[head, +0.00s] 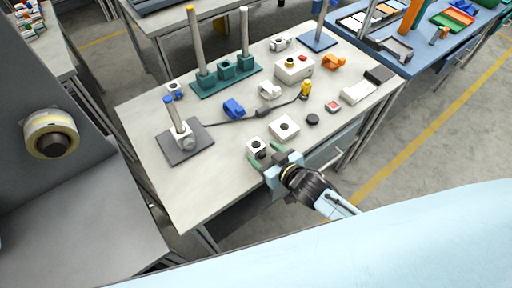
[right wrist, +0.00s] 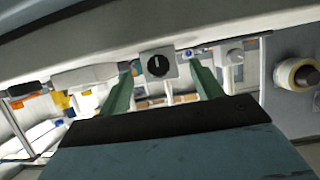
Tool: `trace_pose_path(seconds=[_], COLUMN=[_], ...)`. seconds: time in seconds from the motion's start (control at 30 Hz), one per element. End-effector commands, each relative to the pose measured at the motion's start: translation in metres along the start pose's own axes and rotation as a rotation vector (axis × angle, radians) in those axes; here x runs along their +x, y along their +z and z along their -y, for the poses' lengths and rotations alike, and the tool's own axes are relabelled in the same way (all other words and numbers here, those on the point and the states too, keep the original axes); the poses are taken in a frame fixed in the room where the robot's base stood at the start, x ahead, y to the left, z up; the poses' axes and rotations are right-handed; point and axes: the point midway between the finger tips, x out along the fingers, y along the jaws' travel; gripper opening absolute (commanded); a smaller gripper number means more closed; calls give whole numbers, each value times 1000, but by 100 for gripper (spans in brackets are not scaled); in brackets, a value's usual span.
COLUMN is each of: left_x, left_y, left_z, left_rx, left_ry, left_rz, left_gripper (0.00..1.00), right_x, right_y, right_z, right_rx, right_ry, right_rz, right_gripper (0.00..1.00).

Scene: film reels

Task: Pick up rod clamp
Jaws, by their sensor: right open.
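My right gripper (head: 265,156) is open at the front edge of the light table, its green fingers pointing toward a small white block with a black knob (head: 256,145). In the right wrist view this block (right wrist: 157,65) shows between and beyond the two open green fingers (right wrist: 164,86); I cannot tell whether either finger touches it. It may be the rod clamp, but the frames do not settle this. Other clamp-like pieces lie farther back: a blue one (head: 234,108), a white one (head: 270,91) and an orange one (head: 333,62). My left gripper is not in view.
A white square block (head: 284,129) and a black disc (head: 312,119) lie close to the right gripper. A dark plate with an upright rod (head: 180,150) stands at the left. A green base (head: 226,82) with two tall rods stands behind. The table's front left is clear.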

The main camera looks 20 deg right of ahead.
Motion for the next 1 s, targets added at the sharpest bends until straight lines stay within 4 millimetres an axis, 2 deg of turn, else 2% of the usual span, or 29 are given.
trace_pose_path(seconds=[0.2, 0.3, 0.6, 1.0], left_x=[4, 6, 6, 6], left_y=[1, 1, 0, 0], left_z=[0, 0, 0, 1], left_rx=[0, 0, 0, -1], left_ry=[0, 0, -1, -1], left_rz=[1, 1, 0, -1], left_gripper=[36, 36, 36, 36], right_x=[33, 43, 46, 46], right_y=[-5, -4, -4, -4], right_z=[1, 1, 1, 1], right_rx=[0, 0, 0, 0], right_ry=[0, 0, -1, -1], right_rz=[-2, 0, 0, 0], right_gripper=[65, 65, 65, 13])
